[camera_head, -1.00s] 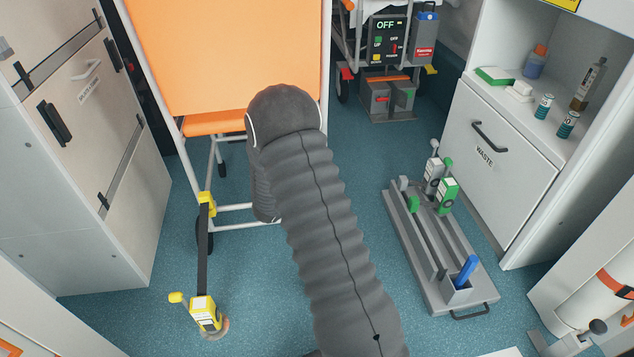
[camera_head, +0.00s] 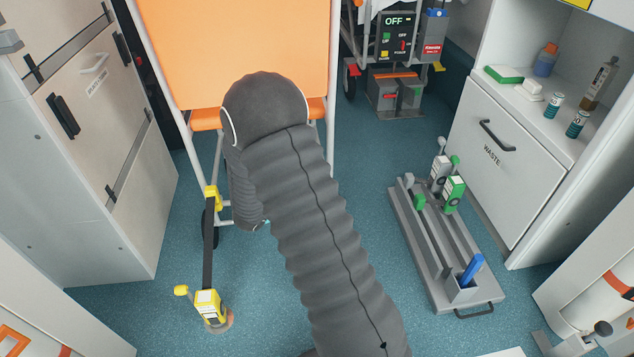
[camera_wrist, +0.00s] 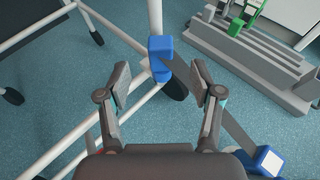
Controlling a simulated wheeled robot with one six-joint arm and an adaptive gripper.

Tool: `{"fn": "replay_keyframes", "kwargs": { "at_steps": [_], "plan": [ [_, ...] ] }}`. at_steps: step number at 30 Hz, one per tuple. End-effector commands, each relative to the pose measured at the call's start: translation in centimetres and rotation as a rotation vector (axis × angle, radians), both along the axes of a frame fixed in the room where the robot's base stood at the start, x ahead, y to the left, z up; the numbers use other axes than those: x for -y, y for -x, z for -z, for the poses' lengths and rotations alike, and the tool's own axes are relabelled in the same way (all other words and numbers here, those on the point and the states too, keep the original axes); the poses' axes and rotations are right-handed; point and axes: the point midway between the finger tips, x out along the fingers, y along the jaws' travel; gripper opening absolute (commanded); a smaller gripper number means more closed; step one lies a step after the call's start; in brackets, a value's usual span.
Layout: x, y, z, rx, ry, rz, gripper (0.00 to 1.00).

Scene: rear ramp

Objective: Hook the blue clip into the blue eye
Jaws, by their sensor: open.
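In the wrist view, blue parts (camera_wrist: 160,46) sit at a white chair leg, an upper block and a smaller piece below it. I cannot tell clip from eye there, nor whether they are hooked. A dark strap (camera_wrist: 185,76) runs from them, behind my right finger, towards a blue and white strap unit (camera_wrist: 266,160) on the floor. My gripper (camera_wrist: 159,82) is open and empty, its two fingers on either side of the lower blue piece in the picture, nearer the camera. In the head view my arm hides these blue parts and most of my gripper.
A yellow clip (camera_head: 212,197) at the chair's left leg has its strap running to a yellow unit (camera_head: 210,305). The orange chair (camera_head: 240,50) stands ahead. A grey rack (camera_head: 425,255) with green-marked parts and a blue handle lies right. Blue floor is clear between.

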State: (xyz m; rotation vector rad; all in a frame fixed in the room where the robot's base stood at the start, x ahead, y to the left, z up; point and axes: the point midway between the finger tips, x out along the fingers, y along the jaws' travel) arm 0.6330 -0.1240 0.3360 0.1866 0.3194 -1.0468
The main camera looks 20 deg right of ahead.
Motion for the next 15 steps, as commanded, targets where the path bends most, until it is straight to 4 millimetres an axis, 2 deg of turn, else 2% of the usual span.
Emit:
{"fn": "replay_keyframes", "kwargs": {
  "at_steps": [6, 15],
  "plan": [
    [-2.3, 1.2, -0.9, -0.001, -0.001, -0.002, 0.65],
    [-2.7, 1.5, -0.9, -0.005, -0.008, 0.001, 0.65]
  ]
}}
